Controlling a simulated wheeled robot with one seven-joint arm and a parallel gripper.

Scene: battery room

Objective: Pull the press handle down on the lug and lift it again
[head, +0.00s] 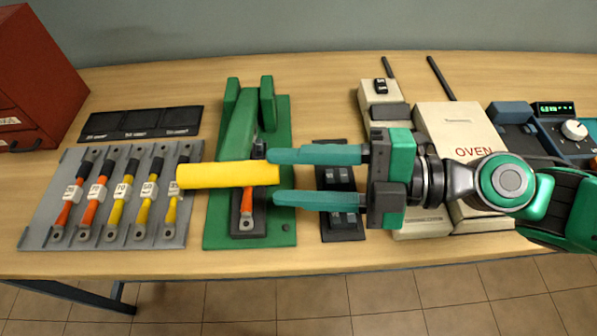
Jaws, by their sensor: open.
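The green press (238,122) stands on a green base plate left of the middle of the bench, in the head view. Its yellow handle (226,175) lies crosswise over the front of the press. Below the handle an orange piece with a lug (246,212) shows on a dark block; its upper part is hidden by the handle. My gripper (272,176) comes in from the right with its two teal fingers pointing left. The fingers are open, and their tips are at the right end of the handle. I cannot tell whether they touch it.
A grey tray (50,170) with several coloured lug pieces lies at the left, a black compartment strip (142,122) behind it. A dark fixture (341,229) sits under my fingers. A cream oven (450,122) and a meter (553,108) stand at the right. A red cabinet (40,75) is back left.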

